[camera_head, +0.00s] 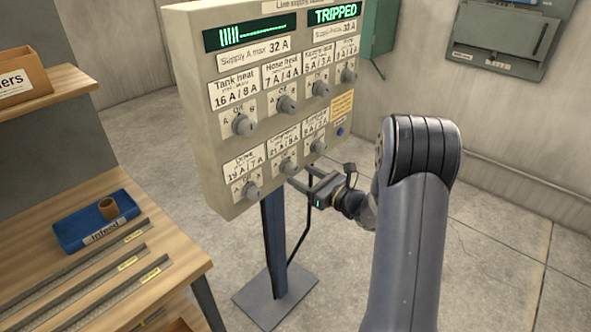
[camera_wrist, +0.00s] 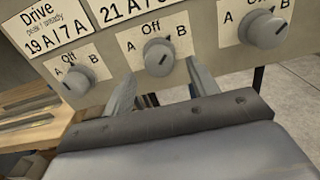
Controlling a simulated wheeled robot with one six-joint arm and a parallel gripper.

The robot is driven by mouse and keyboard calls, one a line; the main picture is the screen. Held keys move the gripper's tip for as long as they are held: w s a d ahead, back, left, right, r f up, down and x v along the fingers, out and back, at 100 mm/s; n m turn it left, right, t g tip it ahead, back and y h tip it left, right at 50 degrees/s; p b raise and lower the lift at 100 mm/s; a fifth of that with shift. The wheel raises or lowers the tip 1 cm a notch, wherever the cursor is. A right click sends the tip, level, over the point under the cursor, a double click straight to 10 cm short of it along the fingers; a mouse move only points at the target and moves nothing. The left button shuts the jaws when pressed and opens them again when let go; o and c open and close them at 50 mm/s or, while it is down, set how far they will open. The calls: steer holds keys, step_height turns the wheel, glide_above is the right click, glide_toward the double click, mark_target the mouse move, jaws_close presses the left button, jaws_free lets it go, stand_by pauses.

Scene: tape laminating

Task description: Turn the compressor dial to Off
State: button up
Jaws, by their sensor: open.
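The supply panel (camera_head: 228,171) stands on a post, with dials in two rows. The compressor dial (camera_head: 288,168) appears to be the grey middle knob of the lower row; its label is blurred. In the wrist view the middle knob (camera_wrist: 158,57) sits below "Off", between A and B. Its dark mark is small and seems off to the right, but I cannot tell its exact setting. My gripper (camera_head: 303,178) is open just in front of and below this knob. In the wrist view its fingers (camera_wrist: 162,80) are on either side below the knob, with nothing between them.
The Drive dial (camera_wrist: 78,80) is close on the left and another dial (camera_wrist: 265,29) on the right. The panel display (camera_head: 334,14) reads TRIPPED. A workbench (camera_head: 165,245) with a blue tray (camera_head: 70,237) stands at left. The floor at right is clear.

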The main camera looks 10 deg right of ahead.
mark_target(295, 172)
steer(key=shift+x, duration=1.7)
steer(key=shift+s, duration=0.1)
steer(key=c, duration=1)
